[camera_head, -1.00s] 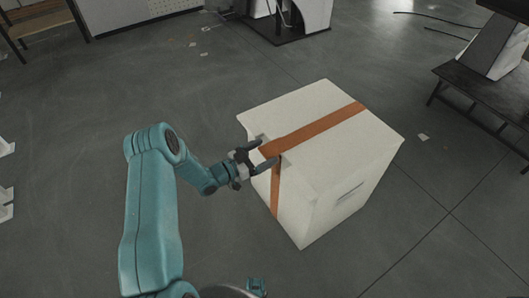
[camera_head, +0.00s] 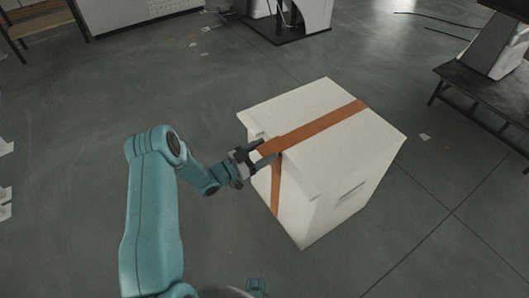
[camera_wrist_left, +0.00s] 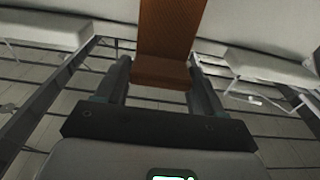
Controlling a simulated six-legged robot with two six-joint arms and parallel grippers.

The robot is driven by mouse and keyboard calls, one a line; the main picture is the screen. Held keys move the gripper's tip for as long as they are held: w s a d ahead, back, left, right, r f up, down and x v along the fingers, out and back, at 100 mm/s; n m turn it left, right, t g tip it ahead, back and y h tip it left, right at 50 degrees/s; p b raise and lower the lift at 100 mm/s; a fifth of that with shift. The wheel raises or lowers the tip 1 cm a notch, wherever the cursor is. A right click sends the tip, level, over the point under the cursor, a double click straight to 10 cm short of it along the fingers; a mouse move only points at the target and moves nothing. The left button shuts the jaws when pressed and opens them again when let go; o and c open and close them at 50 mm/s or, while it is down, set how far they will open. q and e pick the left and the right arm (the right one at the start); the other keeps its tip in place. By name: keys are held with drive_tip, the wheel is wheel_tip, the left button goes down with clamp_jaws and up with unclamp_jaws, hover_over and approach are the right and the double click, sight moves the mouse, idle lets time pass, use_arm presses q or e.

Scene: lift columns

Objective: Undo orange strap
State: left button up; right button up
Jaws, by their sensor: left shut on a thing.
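The orange strap (camera_head: 318,130) runs across the top of a white box (camera_head: 345,150) and down its near side. It also shows in the left wrist view (camera_wrist_left: 170,28), where its near end sits between the fingers. My left gripper (camera_head: 264,154) is at the box's near top edge, where the strap bends down. It is shut on the strap at that edge, with a finger on either side. The fingers partly hide the strap there. The box stands upright on the floor.
A dark bench (camera_head: 480,98) with a pale object on it stands at the right. A white stand (camera_head: 305,15) on a dark base is at the back. Shelving is at the back left. The grey floor around the box is mostly clear, with small scraps.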

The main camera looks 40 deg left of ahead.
use_arm(q)
drive_tip(key=s+f+t+b, duration=0.1)
drive_tip(key=b, duration=0.1)
drive_tip(key=s+a+f+t+h+b, duration=0.1)
drive_tip(key=s+b, duration=0.1)
drive_tip(key=b, duration=0.1)
drive_tip(key=shift+a+f, duration=0.15)
drive_tip(key=shift+f, duration=0.05)
drive_tip(key=s+f+b, duration=0.1)
drive_tip(key=b, duration=0.1)
drive_tip(key=s+a+f+b, duration=0.1)
drive_tip(key=s+f, duration=0.1)
drive_tip(key=shift+s+a+f+b, duration=0.1)
drive_tip(key=shift+a+f+b, duration=0.1)
drive_tip(key=shift+b, duration=0.2)
drive_tip(key=shift+s+a+f+b, duration=0.1)
drive_tip(key=shift+s+f+b, duration=0.2)
drive_tip(key=shift+f+b, duration=0.2)
drive_tip(key=shift+s+a+f+b, duration=0.15)
drive_tip(key=shift+s+f+b, duration=0.25)
drive_tip(key=shift+f+b, duration=0.2)
use_arm(e)
wheel_tip(320, 180, down, 11)
drive_tip(key=w+d+t, duration=0.1)
drive_tip(key=w, duration=0.1)
drive_tip(key=shift+w+d+f+m, duration=0.15)
drive_tip(key=shift+w+d+m, duration=0.1)
drive_tip(key=shift+m, duration=0.05)
